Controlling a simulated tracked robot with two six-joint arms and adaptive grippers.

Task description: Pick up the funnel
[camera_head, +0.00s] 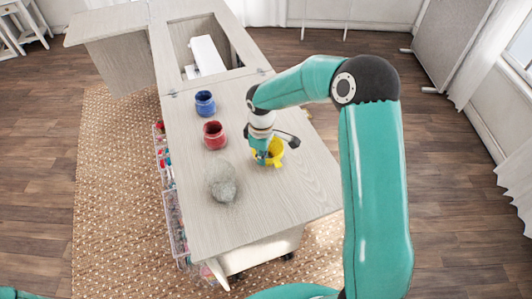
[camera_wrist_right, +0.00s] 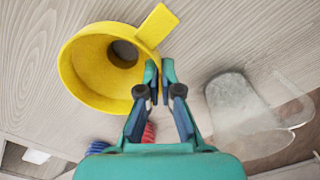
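The yellow funnel (camera_head: 276,147) sits on the pale wooden cabinet top, right of the red jar. In the right wrist view the funnel (camera_wrist_right: 88,85) shows its wide mouth, dark centre hole and flat tab. My right gripper (camera_head: 263,158) is down at the funnel. In the wrist view the fingertips of that gripper (camera_wrist_right: 160,75) are close together at the funnel's right rim, just below the tab. My left gripper is out of view.
A red jar (camera_head: 214,137) and a blue jar (camera_head: 205,103) stand left of the funnel. A grey, glassy object (camera_head: 222,184) is nearer the front. Clear bins (camera_head: 175,222) hang along the left side. A recess (camera_head: 213,48) opens at the back.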

